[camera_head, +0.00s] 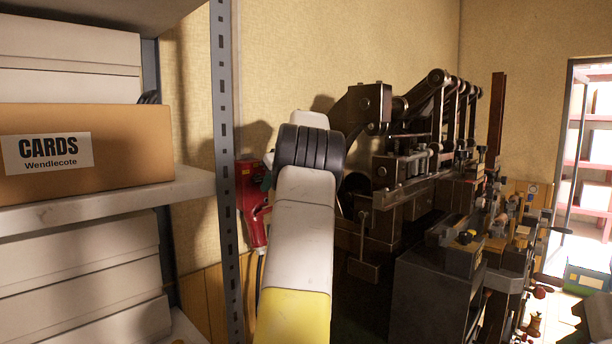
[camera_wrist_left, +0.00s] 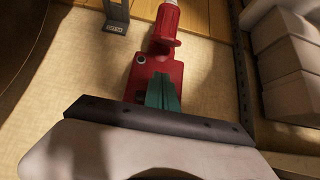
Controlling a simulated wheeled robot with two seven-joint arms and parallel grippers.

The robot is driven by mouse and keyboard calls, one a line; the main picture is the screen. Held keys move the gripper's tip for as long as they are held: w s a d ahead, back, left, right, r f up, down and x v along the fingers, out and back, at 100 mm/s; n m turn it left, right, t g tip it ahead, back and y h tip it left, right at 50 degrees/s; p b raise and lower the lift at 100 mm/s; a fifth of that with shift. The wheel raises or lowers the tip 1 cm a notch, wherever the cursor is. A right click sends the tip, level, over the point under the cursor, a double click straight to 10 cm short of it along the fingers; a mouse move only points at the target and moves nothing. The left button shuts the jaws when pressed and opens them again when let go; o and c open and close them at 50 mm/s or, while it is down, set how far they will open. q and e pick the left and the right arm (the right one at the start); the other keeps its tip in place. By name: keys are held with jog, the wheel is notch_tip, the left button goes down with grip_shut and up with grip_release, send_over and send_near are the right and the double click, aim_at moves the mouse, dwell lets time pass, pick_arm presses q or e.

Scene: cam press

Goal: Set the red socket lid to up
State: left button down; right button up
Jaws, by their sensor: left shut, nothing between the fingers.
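The red socket (camera_head: 249,172) is a red box on the wall, left of my arm and just right of the shelf post. A red plug-shaped part (camera_head: 257,228) hangs from its lower end with a cable below. In the left wrist view the socket's red box (camera_wrist_left: 137,82) shows, with a red flange (camera_wrist_left: 164,45) beyond it. I cannot tell which part is the lid or how it stands. My left gripper's teal fingers (camera_wrist_left: 158,82) are shut and empty, over or against the box; contact is unclear. A teal tip (camera_head: 267,181) shows beside the socket. My right gripper is out of view.
A metal shelf post (camera_head: 225,170) stands close on the left, with a CARDS box (camera_head: 85,155) and white boxes on shelves. A large dark press (camera_head: 420,190) fills the right side. Bare wall (camera_head: 270,60) lies above the socket.

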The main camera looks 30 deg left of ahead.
pick_arm(q)
jog(key=f, duration=0.2)
jog(key=d+f, duration=0.1)
jog(key=shift+s+f, duration=0.2)
jog(key=shift+f, duration=0.2)
jog(key=shift+d+f, duration=0.2)
jog(key=shift+d, duration=0.05)
jog(key=shift+s+d+f, duration=0.3)
jog(key=shift+d+f, duration=0.55)
jog(key=shift+f, duration=0.1)
jog(key=v, duration=0.9)
jog(key=shift+a+r, duration=0.3)
